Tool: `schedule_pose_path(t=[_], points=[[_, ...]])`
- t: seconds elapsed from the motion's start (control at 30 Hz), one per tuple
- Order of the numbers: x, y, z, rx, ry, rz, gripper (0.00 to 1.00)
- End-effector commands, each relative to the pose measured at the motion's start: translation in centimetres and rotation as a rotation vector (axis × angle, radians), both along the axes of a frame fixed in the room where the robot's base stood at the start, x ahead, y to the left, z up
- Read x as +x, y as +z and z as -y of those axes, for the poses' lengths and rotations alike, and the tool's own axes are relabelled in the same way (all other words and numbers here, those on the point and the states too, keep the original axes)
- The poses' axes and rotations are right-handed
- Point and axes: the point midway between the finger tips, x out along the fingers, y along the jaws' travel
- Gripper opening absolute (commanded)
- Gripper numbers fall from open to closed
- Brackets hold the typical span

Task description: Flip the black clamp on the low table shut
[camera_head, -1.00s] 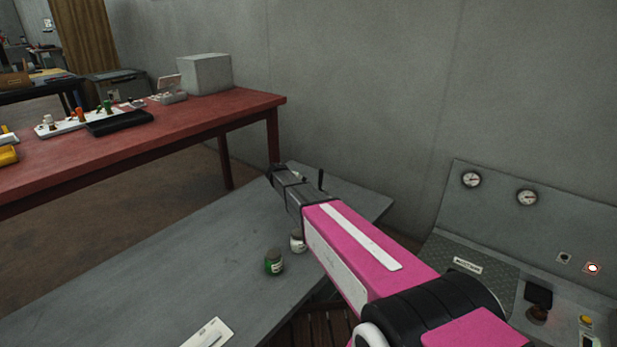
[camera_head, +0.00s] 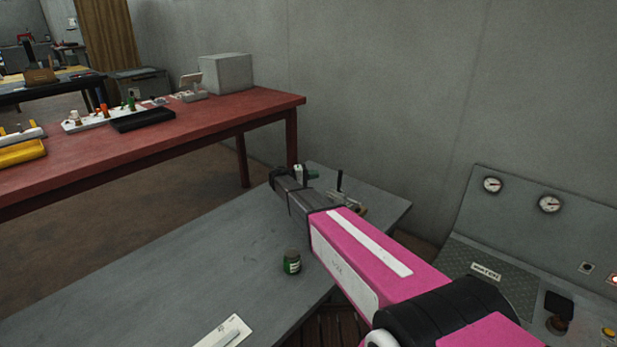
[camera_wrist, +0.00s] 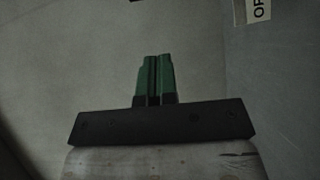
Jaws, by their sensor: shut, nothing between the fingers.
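The black clamp (camera_head: 340,182) stands near the far right end of the grey low table (camera_head: 215,262). Its dark handle points upright, and its base is partly hidden behind my pink arm. My gripper (camera_head: 313,173) shows small at the far end of the arm, just left of the clamp handle in the head view; I cannot tell the gap in depth. In the wrist view its green fingers (camera_wrist: 157,75) are together with nothing between them. The clamp cannot be made out in the wrist view.
A green jar (camera_head: 292,262) stands left of my arm, and a white plate (camera_head: 222,333) lies at the low table's front. A red table (camera_head: 170,140) with several items stands behind. A console with gauges (camera_head: 520,265) is at right, by the wall.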

Motion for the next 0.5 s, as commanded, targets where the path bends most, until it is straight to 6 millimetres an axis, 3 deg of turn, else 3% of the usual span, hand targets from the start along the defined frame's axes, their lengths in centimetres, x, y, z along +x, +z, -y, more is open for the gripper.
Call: schedule_pose_path(t=[0.23,0.5], points=[[0.9,-0.1,4.7,0.000,-0.002,-0.001,0.00],[-1.1,-0.2,7.4,0.000,-0.001,-0.001,0.00]])
